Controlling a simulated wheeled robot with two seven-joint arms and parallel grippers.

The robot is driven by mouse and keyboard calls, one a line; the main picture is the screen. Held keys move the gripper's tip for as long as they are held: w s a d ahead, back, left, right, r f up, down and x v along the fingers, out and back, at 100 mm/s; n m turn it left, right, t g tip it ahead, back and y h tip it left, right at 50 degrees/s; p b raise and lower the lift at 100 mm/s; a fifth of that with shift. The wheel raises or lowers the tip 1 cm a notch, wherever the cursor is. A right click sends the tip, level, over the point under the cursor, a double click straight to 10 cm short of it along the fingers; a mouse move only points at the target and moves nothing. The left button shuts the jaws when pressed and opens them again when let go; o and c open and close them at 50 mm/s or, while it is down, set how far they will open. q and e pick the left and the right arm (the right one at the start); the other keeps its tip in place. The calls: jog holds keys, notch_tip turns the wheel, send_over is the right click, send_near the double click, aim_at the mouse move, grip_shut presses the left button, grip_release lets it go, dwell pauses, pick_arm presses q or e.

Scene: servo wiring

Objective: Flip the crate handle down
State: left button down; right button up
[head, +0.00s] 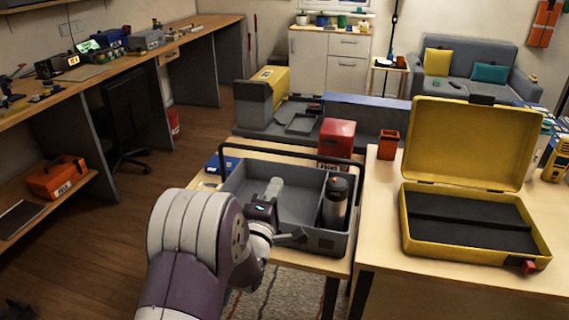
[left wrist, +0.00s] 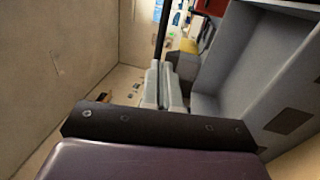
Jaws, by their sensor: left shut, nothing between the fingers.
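The grey open crate (head: 318,243) stands on a wooden table in the middle of the head view. Its dark handle (head: 290,153) is raised and arches over the crate from side to side. A dark bottle (head: 337,203) stands in the crate's right part. My left gripper (head: 275,186) is shut and empty, over the crate in the head view. In the left wrist view its fingers (left wrist: 163,86) are together beside the crate (left wrist: 250,50), with the dark handle bar (left wrist: 162,30) beyond the tips. I cannot tell whether they touch it. My right gripper is not in view.
An open yellow case (head: 470,185) sits on the table to the right. A red box (head: 337,138) and an orange cup (head: 388,145) stand behind the crate. A blue box (head: 222,163) lies behind the crate's left end.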

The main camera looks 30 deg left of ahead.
aim_at(288, 155)
pick_arm(q)
jog(key=x, duration=0.8)
jog(key=shift+w, duration=0.25)
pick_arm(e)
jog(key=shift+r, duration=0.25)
pick_arm(q)
jog(key=shift+r, duration=0.1)
